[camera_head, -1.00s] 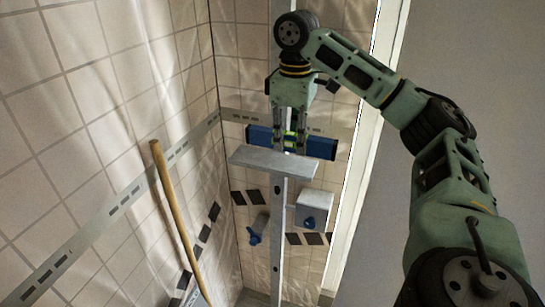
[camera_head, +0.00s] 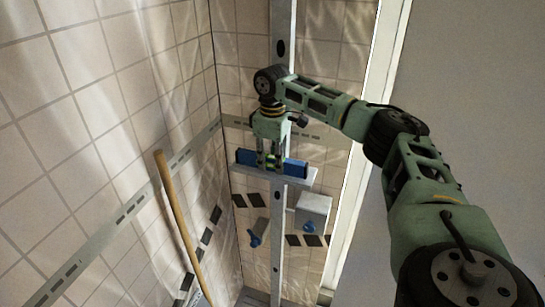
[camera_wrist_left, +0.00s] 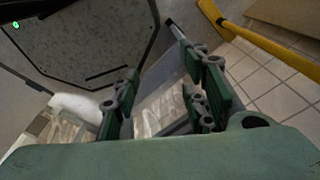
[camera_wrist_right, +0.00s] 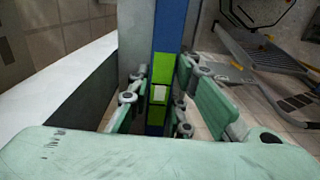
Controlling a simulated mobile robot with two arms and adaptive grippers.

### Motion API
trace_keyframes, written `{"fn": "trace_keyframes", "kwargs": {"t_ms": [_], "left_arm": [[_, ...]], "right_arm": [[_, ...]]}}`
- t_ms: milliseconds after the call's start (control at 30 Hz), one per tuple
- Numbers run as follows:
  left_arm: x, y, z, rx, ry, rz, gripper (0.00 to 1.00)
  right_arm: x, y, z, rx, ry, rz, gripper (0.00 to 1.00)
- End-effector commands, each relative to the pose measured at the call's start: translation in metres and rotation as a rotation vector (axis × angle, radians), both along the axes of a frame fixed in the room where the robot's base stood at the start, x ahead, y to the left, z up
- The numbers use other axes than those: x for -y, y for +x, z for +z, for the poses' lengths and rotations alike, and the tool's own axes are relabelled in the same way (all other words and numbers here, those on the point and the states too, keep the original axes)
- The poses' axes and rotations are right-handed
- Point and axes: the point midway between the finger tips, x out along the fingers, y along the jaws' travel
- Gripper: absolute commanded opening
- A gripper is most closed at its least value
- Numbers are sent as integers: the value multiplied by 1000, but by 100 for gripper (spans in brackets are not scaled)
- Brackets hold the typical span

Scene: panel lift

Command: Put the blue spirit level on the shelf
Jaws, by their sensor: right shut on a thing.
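The blue spirit level (camera_head: 295,166) lies lengthwise along the grey shelf (camera_head: 304,178) on the upright metal post. Its lower edge is at or just above the shelf top; I cannot tell whether it touches. My right gripper (camera_head: 271,160) points down and is shut on the level's middle, by the green vial. The right wrist view shows the blue level (camera_wrist_right: 168,35) between the fingers of the right gripper (camera_wrist_right: 158,95). My left gripper (camera_wrist_left: 166,98) is open and empty in the left wrist view, away from the level; it is not in the head view.
The metal post (camera_head: 276,232) runs up behind the shelf. Below the shelf are a grey box with a blue knob (camera_head: 313,208) and a blue-handled fitting (camera_head: 256,230). A wooden pole (camera_head: 178,215) leans at the left tiled wall. A white frame edge (camera_head: 374,120) stands right.

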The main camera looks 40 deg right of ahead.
Motion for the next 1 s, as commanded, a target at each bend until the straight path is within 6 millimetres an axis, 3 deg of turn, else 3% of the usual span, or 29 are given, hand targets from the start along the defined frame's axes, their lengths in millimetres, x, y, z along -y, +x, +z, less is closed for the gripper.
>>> {"fn": "trace_keyframes", "kwargs": {"t_ms": [200,233,300,667,833,1000], "left_arm": [[0,1,-1,2,0,0,40],[0,1,-1,2,0,0,40],[0,1,-1,2,0,0,40],[0,1,-3,1,0,0,40],[0,1,-16,1,0,0,40],[0,1,-31,1,0,0,40]], "right_arm": [[0,0,-1,0,0,0,0],[0,0,-1,0,0,0,21],[0,0,-1,0,0,0,26],[0,1,2,2,0,0,26],[0,1,23,7,0,0,26],[-1,2,61,8,1,-1,26]]}}
